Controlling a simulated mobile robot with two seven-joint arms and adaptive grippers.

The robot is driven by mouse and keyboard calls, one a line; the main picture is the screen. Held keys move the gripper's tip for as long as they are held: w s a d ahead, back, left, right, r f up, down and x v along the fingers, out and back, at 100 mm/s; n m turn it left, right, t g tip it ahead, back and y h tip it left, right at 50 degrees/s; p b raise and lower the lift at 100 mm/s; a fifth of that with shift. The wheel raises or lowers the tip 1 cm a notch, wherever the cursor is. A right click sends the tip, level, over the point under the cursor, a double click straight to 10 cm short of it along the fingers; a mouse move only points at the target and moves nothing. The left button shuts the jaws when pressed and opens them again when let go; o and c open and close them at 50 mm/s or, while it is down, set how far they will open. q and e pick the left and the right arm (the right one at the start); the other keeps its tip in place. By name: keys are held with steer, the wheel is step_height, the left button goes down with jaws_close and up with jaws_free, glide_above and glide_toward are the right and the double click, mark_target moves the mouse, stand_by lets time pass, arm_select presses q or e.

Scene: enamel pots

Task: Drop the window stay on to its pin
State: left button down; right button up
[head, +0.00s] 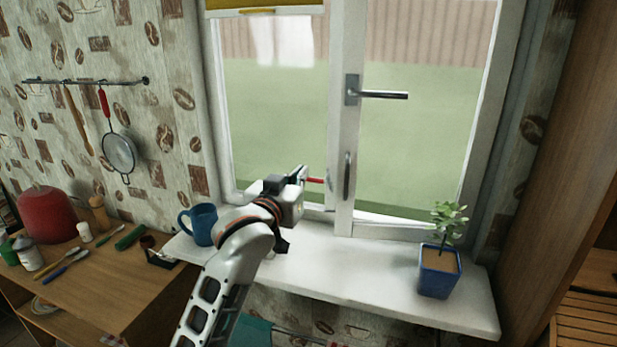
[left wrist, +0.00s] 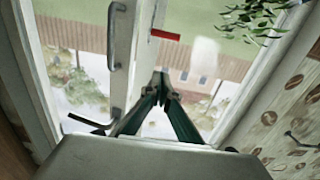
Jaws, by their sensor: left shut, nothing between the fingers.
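My left gripper (head: 303,174) is shut and empty in front of the window's middle post. Its fingertips also show in the left wrist view (left wrist: 161,77), pressed together. A short red bar (head: 316,181), perhaps the grip of the window stay, lies just right of the fingers in the head view. In the left wrist view the red bar (left wrist: 165,35) sits beyond the fingertips, apart from them, by the white frame. A dark upright handle (head: 347,176) is on the sash right of it. I cannot make out the pin. My right gripper is not in view.
A grey lever handle (head: 382,95) sticks out to the right from the window. On the white sill (head: 350,268) stand a blue mug (head: 203,224), close to my left arm, and a potted plant (head: 439,270) at the right. The sill between them is mostly clear.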

arm_select(q)
steer(key=x, duration=0.9)
steer(key=shift+w+p, duration=0.1)
steer(key=shift+p, duration=0.25)
steer(key=f, duration=0.2)
steer(key=s+f, duration=0.1)
steer(key=shift+s+a+f, duration=0.1)
steer(key=shift+a+f, duration=0.1)
steer(key=shift+f, duration=0.2)
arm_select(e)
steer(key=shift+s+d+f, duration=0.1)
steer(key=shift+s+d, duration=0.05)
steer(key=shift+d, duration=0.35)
